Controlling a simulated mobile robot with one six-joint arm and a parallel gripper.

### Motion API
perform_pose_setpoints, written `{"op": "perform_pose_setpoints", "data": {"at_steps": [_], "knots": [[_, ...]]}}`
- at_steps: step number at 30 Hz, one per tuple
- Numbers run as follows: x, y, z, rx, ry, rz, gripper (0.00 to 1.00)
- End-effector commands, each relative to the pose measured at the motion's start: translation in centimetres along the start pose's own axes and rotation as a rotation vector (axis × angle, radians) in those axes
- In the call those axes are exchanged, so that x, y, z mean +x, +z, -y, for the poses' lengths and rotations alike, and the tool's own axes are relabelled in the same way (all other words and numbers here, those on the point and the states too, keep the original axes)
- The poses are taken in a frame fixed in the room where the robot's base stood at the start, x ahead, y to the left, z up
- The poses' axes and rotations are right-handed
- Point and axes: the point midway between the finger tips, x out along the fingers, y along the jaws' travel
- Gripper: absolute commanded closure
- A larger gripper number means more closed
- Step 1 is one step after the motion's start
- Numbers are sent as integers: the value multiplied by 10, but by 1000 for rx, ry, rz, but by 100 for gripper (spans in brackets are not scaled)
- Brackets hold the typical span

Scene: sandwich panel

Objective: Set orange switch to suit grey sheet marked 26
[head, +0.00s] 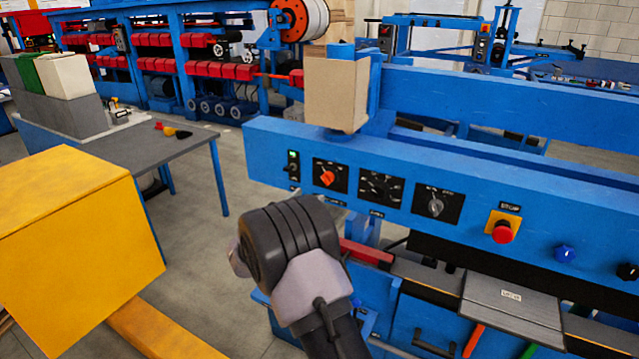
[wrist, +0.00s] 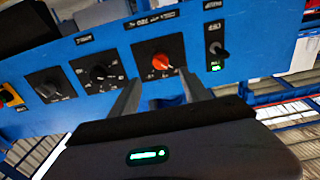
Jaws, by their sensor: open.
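The orange switch (head: 327,176) is a small knob on a black square plate, near the left end of the blue control panel (head: 275,150). In the wrist view the orange switch (wrist: 161,62) shows upside down, just beyond and between the fingertips. My gripper (wrist: 160,76) is open and faces the switch; a gap seems to remain, and contact cannot be made out. In the head view my dark wrist hides most of the gripper. A grey sheet (head: 485,302) with a small white label lies at the lower right; its marking is too small to read surely. The knob's exact setting is unclear.
Left of the orange switch is a green-lit toggle (head: 292,165). To its right are a black dial (head: 380,187), a grey-handled dial (head: 435,204), a red stop button (head: 502,232) and a blue button (head: 564,253). A yellow box (head: 80,240) stands at left.

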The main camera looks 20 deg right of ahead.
Motion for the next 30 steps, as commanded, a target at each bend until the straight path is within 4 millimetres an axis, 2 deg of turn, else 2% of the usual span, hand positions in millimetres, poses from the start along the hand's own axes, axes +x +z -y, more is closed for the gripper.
{"op": "perform_pose_setpoints", "data": {"at_steps": [3,9,15,23,26,30], "knots": [[37,2,-1,1,3,-1,45],[83,2,0,2,-1,-1,45],[102,1,0,-1,-2,0,45],[104,0,0,0,-3,0,45],[104,0,0,0,-3,0,61],[104,0,0,0,-3,0,88]]}}
